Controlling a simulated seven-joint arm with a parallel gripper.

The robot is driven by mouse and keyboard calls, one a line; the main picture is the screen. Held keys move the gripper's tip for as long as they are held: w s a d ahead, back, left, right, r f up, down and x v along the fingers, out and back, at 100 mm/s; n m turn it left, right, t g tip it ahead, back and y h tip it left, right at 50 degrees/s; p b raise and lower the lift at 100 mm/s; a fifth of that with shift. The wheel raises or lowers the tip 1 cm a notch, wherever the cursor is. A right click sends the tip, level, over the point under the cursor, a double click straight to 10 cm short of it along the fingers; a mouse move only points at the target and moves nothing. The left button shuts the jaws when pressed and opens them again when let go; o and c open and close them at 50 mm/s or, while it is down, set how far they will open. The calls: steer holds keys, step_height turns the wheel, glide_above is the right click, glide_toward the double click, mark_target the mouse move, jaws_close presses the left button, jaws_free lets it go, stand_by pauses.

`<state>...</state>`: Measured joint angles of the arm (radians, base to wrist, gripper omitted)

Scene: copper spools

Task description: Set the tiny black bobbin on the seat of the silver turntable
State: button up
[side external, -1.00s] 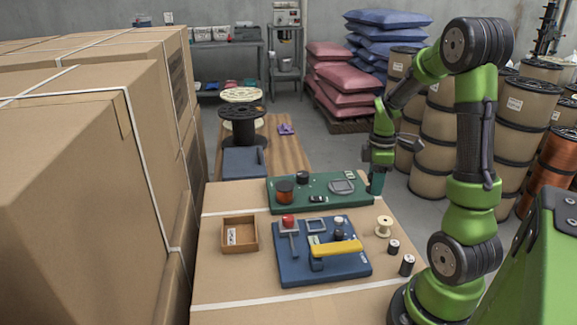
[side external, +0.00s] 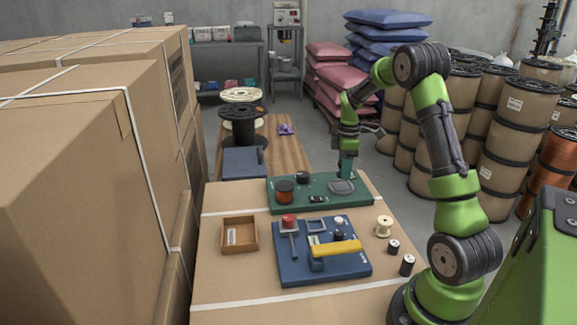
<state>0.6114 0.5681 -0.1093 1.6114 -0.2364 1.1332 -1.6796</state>
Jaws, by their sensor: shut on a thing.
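The silver turntable (side external: 342,187) is the grey, squarish piece with a rounded top on the right part of the green board (side external: 277,203). My gripper (side external: 346,176) points down just above the turntable, near its back edge. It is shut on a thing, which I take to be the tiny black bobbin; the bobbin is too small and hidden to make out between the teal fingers. I cannot tell whether it touches the turntable's seat.
The green board also carries a dark copper spool (side external: 286,190) and a black cylinder (side external: 303,178). In front are a blue board (side external: 290,275) with a yellow handle (side external: 337,248), a wooden tray (side external: 224,246), a cream spool (side external: 383,226) and two dark spools (side external: 394,246).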

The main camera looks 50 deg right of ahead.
steer(key=shift+w+d, duration=0.2)
steer(key=shift+w, duration=0.05)
steer(key=shift+f, duration=1.8)
